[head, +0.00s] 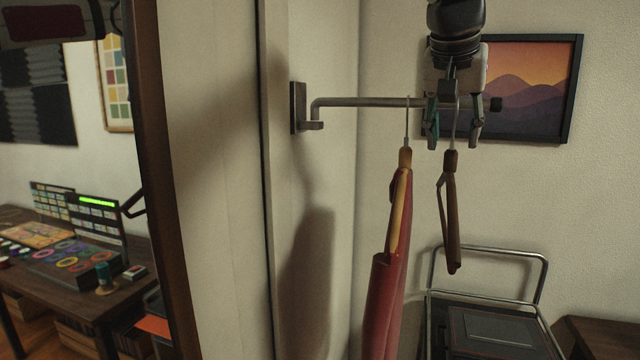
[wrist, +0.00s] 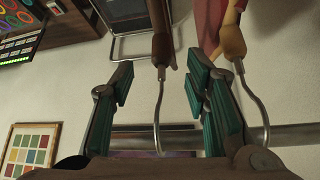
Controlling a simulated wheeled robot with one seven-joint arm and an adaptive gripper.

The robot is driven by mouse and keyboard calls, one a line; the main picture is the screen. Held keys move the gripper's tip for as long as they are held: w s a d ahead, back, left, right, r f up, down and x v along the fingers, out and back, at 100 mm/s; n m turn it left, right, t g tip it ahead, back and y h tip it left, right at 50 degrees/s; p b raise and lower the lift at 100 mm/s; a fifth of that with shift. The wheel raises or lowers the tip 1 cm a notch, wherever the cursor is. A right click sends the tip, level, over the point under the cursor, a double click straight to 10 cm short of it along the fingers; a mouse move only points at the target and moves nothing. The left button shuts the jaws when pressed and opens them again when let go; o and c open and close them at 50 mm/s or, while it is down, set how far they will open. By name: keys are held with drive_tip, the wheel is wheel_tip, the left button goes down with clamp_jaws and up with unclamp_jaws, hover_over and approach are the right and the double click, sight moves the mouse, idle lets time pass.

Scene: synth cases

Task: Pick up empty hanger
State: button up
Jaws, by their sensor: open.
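The empty hanger (head: 452,210) is dark brown wood and hangs from a metal rail (head: 365,102), seen nearly edge-on. My gripper (head: 454,138) is over the rail with its jaws open, one finger on each side of this hanger's hook. In the wrist view the hook of the empty hanger (wrist: 160,50) runs up the gap between the green-padded fingers (wrist: 157,88), and neither finger appears to touch it. A lighter wooden hanger (head: 405,158) with a red garment (head: 382,300) hangs just to the left. In the wrist view its hook (wrist: 252,95) is outside the right finger, close to it.
The rail comes from a wall bracket (head: 299,107) and ends in a dark knob (head: 496,104). A framed mountain picture (head: 530,85) is on the wall behind. A metal-framed cart (head: 490,325) stands below. A desk with control panels (head: 75,260) is at far left.

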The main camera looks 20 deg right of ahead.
sight(451, 150)
drive_tip(key=shift+p+x, duration=0.5)
drive_tip(key=shift+x, duration=1.75)
drive_tip(key=shift+w+r, duration=0.1)
drive_tip(key=shift+w, duration=0.1)
clamp_jaws()
